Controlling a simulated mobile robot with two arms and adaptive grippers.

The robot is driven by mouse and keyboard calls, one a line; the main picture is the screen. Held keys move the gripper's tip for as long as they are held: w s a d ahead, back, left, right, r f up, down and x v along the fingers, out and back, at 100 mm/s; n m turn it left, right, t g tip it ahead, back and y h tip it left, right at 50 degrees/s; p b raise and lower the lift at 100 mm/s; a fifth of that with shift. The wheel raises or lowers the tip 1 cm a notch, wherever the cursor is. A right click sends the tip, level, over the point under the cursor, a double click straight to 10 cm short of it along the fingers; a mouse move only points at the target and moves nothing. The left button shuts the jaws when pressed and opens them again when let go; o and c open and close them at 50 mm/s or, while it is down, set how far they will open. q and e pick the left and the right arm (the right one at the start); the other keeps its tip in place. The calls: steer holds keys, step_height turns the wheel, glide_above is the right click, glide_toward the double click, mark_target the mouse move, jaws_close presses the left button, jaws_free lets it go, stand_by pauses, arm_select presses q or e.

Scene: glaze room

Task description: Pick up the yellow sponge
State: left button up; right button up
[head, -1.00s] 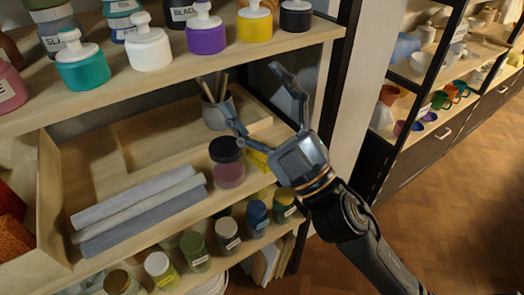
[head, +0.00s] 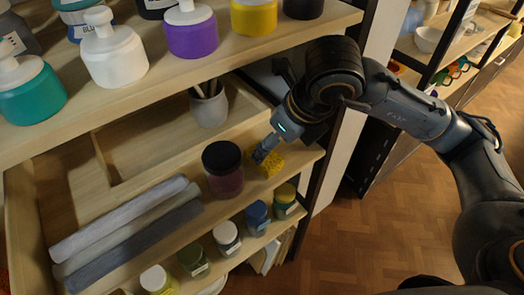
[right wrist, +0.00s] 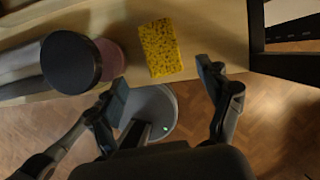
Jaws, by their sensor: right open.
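The yellow sponge (head: 265,162) lies on the middle shelf near its front right end, just right of a dark-lidded jar. In the right wrist view the whole speckled sponge (right wrist: 160,47) shows flat near the shelf edge. My right gripper (head: 267,150) is at the sponge in the head view, with its arm coming from the right and hiding part of it. In the right wrist view the right gripper (right wrist: 168,90) has its two fingers spread apart and empty, with the sponge ahead of and between them. My left gripper is not in view.
The dark-lidded jar (head: 223,170) stands close to the sponge's left and also shows in the right wrist view (right wrist: 71,62). A cup of brushes (head: 209,105) stands behind. Rolled grey cloths (head: 125,232) lie left. Bottles (head: 190,30) stand on the shelf above.

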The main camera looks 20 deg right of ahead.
steer(key=shift+x, duration=1.1)
steer(key=x, duration=0.1)
steer(key=p+x, duration=0.1)
steer(key=x, duration=0.3)
steer(key=shift+w, duration=0.25)
steer(key=shift+r, duration=0.1)
steer(key=shift+s, duration=0.1)
steer(key=shift+c, duration=0.2)
steer(key=c, duration=1)
